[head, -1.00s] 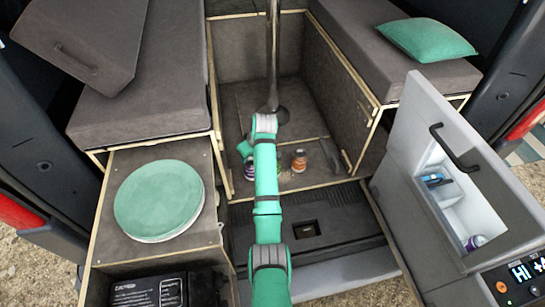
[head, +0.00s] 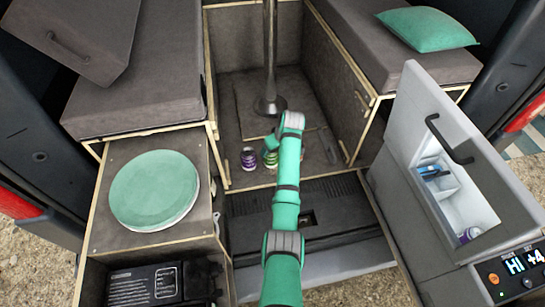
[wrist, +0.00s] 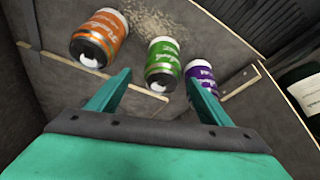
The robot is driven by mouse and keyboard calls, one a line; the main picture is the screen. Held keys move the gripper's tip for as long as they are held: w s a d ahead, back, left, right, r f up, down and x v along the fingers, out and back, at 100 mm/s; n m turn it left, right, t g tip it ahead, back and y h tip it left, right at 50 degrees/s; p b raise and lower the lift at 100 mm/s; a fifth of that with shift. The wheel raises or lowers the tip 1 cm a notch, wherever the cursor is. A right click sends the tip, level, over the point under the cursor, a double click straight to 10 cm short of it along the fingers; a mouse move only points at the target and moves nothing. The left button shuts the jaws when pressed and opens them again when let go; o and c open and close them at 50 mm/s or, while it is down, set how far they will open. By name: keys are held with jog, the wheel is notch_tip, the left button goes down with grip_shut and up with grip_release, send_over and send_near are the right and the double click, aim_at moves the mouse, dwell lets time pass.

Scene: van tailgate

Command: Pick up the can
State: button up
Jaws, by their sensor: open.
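Three cans stand on the van floor. The purple can (head: 248,158) and the green can (head: 270,157) show in the head view; my arm hides the orange can there. In the wrist view the orange can (wrist: 100,38) is at the upper left, the green can (wrist: 165,62) in the middle and the purple can (wrist: 205,78) to the right, partly behind a fingertip. My gripper (wrist: 157,92) is open and empty, with the green can beyond the gap between its fingers. My arm hides the gripper in the head view.
A table post (head: 270,60) rises behind the cans. Wooden-edged benches flank the floor space. An open fridge drawer (head: 412,130) at right holds another can (head: 467,236) and a blue item.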

aim_at(271, 160)
jog(key=x, duration=0.4)
jog(key=shift+a+f, duration=0.1)
jog(key=shift+f, duration=0.25)
jog(key=shift+a+f, duration=0.35)
jog(key=shift+f, duration=0.05)
jog(key=shift+d, duration=0.25)
jog(key=shift+c, duration=0.9)
jog(key=c, duration=1)
jog(key=shift+c, duration=1.1)
jog(key=shift+r, duration=0.1)
